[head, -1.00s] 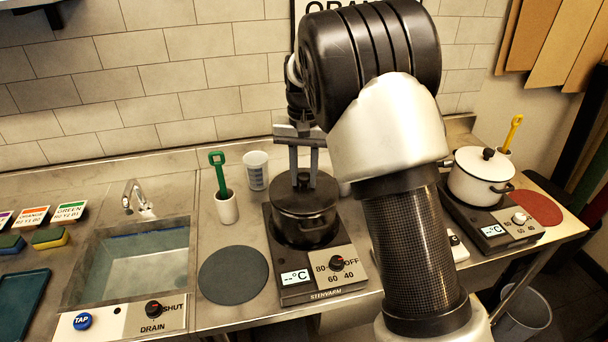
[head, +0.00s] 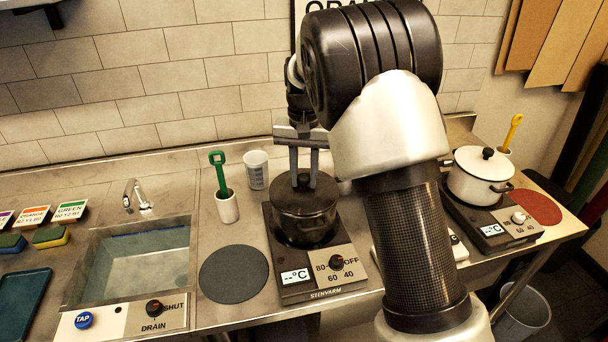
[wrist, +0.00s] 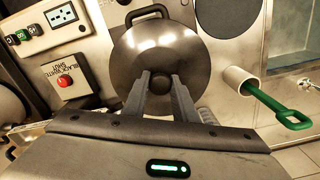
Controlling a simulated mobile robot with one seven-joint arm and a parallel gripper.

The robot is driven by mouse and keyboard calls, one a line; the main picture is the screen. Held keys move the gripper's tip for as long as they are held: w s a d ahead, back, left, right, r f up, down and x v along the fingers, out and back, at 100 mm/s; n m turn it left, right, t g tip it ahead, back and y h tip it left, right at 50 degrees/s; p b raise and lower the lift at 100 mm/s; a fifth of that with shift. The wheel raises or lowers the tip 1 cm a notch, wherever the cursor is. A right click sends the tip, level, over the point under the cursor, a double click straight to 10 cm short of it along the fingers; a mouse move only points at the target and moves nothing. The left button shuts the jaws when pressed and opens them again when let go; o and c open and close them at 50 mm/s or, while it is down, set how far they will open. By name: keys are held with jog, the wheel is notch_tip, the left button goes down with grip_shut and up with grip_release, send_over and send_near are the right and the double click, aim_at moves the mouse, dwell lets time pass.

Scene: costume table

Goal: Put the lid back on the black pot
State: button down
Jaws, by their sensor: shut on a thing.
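The black pot (head: 304,222) stands on the left hot plate (head: 318,288), and its side handle (wrist: 147,12) shows in the wrist view. The dark round lid (wrist: 158,50) lies over the pot's mouth and looks about level. My gripper (head: 303,184) points down above the pot, its two fingers shut on the lid's knob (wrist: 181,97). In the wrist view the fingers (wrist: 160,88) reach the lid's middle. The fingers cover part of the knob, and I cannot tell whether the rim is fully seated.
A white pot (head: 478,182) with its lid on stands on the right hot plate. A white cup with a green tool (head: 226,205), a measuring cup (head: 256,170) and a dark round mat (head: 233,274) are left of the black pot. The sink (head: 135,262) lies further left.

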jog(key=c, duration=0.9)
grip_release()
jog(key=shift+r+p, duration=2.75)
jog(key=shift+r, duration=0.75)
grip_shut()
